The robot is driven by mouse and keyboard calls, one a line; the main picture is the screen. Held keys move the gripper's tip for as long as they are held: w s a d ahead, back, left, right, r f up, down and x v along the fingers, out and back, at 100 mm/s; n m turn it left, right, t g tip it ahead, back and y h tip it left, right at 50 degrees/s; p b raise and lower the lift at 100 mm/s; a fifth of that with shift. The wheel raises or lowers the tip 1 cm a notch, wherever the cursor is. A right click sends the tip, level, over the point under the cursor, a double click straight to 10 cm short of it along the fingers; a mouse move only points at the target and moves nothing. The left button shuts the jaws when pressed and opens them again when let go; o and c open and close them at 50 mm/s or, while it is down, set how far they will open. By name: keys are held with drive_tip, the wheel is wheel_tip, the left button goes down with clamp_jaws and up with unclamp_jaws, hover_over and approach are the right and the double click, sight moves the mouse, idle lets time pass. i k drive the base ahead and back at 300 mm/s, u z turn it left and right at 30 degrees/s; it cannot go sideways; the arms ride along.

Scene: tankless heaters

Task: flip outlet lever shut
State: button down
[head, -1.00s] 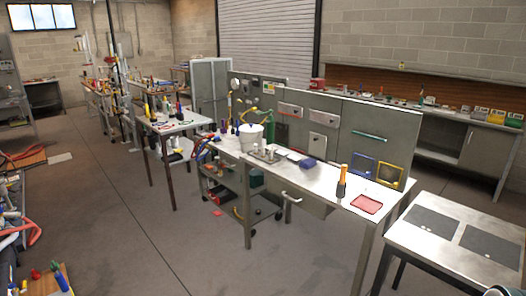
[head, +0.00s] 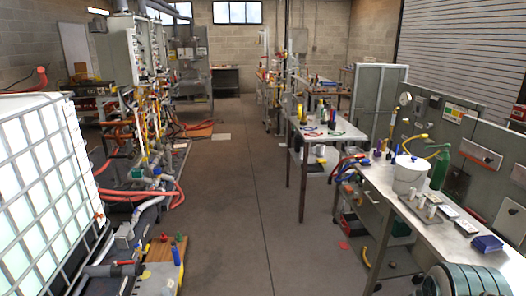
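A rack of pale grey wall units, likely the tankless heaters (head: 122,48), stands on the left side of the aisle, some way ahead. Yellow and red hoses and pipes (head: 150,125) hang below the units and run down to the floor. The outlet lever is too small to make out, and I cannot tell its position.
A caged white tank (head: 45,190) fills the left edge. Red hoses (head: 165,192) and a low board with tools (head: 160,275) lie near it. A cluttered steel workbench (head: 390,190) stands right. The central concrete aisle (head: 235,190) is clear.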

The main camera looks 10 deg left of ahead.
sight(126, 262)
drive_tip(key=u, duration=0.45)
drive_tip(key=i, duration=1.6)
drive_tip(key=u, duration=1.25)
drive_tip(key=i, duration=1.4)
drive_tip(key=u, duration=0.95)
